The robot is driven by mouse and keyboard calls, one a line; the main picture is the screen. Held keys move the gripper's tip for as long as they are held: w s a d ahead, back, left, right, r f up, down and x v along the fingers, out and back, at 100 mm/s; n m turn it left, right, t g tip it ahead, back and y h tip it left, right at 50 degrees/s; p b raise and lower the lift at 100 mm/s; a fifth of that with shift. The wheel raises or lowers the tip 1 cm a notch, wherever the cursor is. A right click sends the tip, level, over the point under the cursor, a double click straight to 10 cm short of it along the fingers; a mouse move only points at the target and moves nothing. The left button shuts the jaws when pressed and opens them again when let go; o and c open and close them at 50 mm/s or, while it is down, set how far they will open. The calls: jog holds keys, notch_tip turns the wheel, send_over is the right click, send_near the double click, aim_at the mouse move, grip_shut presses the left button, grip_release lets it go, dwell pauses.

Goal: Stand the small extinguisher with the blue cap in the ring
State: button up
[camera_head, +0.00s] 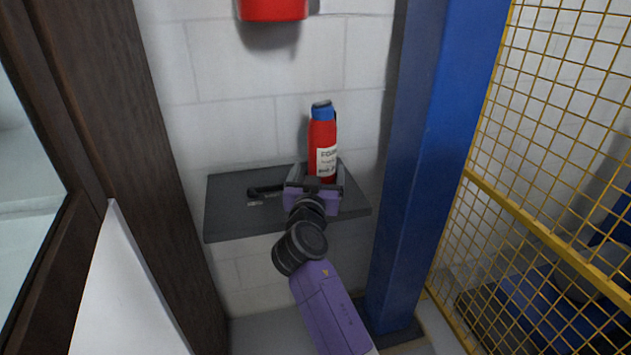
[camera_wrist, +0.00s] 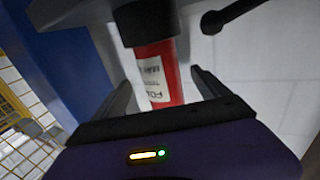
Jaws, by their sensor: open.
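The small red extinguisher (camera_head: 322,135) with the blue cap (camera_head: 322,111) stands upright over the dark shelf against the wall. My gripper (camera_head: 317,180) is in front of its lower part, hiding its foot. In the wrist view the extinguisher's red body (camera_wrist: 158,75) with its white label lies between my gripper's two open fingers (camera_wrist: 160,82), with gaps visible on both sides. A black round collar (camera_wrist: 145,22), perhaps the ring, meets the red body at the shelf end. I cannot tell whether the foot is inside it. The cap is out of the wrist view.
The dark shelf (camera_head: 228,212) has free room on its left, where a black bar (camera_head: 265,189) lies beside my gripper. A blue column (camera_head: 420,170) and yellow mesh (camera_head: 540,130) stand right. A red object (camera_head: 273,8) hangs above. A brown frame (camera_head: 120,150) is at left.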

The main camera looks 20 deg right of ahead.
jog(key=v, duration=0.5)
jog(key=shift+s, duration=0.15)
jog(key=s+d+f+n+g+y, duration=0.1)
jog(key=s+f+n+y, duration=0.2)
jog(key=s+f, duration=0.95)
jog(key=s+d+f+n+g+y, duration=0.1)
jog(key=s+f+n+y, duration=0.15)
jog(key=s+f, duration=1.05)
jog(key=s+r+y, duration=0.2)
jog(key=s+r, duration=0.2)
jog(key=s, duration=1.4)
jog(key=s+d+r+m, duration=0.1)
jog(key=s+d+r, duration=0.1)
jog(key=s+r, duration=0.8)
jog(key=shift+s+d+h, duration=0.25)
jog(key=shift+s+h, duration=0.1)
jog(key=shift+s, duration=0.45)
